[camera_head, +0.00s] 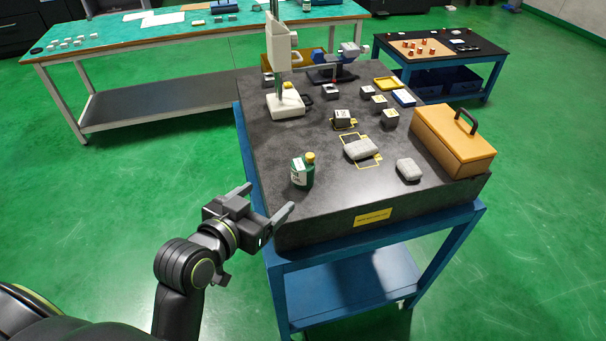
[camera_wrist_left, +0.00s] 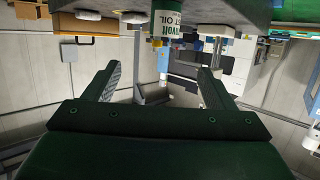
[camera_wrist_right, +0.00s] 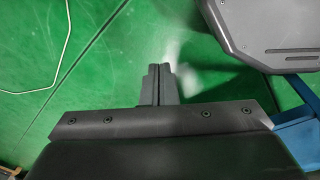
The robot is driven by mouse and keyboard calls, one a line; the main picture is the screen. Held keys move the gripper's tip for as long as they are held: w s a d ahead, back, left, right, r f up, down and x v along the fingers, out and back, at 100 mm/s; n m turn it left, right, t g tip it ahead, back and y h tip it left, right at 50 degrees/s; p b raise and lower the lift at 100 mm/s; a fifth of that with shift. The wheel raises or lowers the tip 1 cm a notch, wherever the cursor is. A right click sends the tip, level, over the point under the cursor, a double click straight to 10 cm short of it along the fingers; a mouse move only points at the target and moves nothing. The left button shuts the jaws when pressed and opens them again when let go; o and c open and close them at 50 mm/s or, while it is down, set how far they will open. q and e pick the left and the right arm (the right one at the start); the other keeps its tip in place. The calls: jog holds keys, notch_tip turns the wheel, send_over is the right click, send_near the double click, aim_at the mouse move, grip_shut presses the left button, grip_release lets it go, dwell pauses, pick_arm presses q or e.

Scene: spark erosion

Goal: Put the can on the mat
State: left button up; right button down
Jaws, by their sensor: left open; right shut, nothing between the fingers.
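The can (camera_head: 302,172) is green with a white label and a yellow cap. It stands upright on the near left part of the dark slab. It shows upside down at the top of the left wrist view (camera_wrist_left: 177,20). The likely mat, a yellow-outlined dark rectangle (camera_head: 373,163), lies right of the can, partly covered by a grey rounded block (camera_head: 361,149). My left gripper (camera_head: 268,199) is open and empty, left of and nearer than the can, at the slab's left edge. It also shows in the left wrist view (camera_wrist_left: 162,68). My right gripper (camera_wrist_right: 159,70) is shut and empty above green floor.
A second grey block (camera_head: 408,169) and an orange box with a handle (camera_head: 453,140) are at the right. A white stand (camera_head: 286,104) is behind the can. Small dark blocks (camera_head: 378,102) and a yellow tray (camera_head: 386,83) lie farther back.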

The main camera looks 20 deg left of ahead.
aim_at(297, 172)
pick_arm(q)
jog(key=p+x, duration=0.1)
jog(key=x, duration=0.9)
jog(key=shift+w+f, duration=0.3)
jog(key=shift+w, duration=0.2)
jog(key=shift+w+f+p, duration=0.1)
jog(key=shift+w+p, duration=0.2)
jog(key=shift+w, duration=0.05)
jog(key=shift+a+f+p+x, duration=0.1)
jog(key=shift+p+x, duration=0.2)
jog(key=shift+x, duration=0.85)
jog(key=shift+a+f+p+x, duration=0.15)
jog(key=shift+p+x, duration=0.1)
jog(key=shift+x, duration=0.85)
pick_arm(e)
jog(key=shift+a+r, duration=0.35)
jog(key=shift+r, duration=0.55)
pick_arm(q)
jog(key=c, duration=1.1)
jog(key=shift+r, duration=0.1)
jog(key=shift+c, duration=1.1)
pick_arm(e)
jog(key=shift+a, duration=0.2)
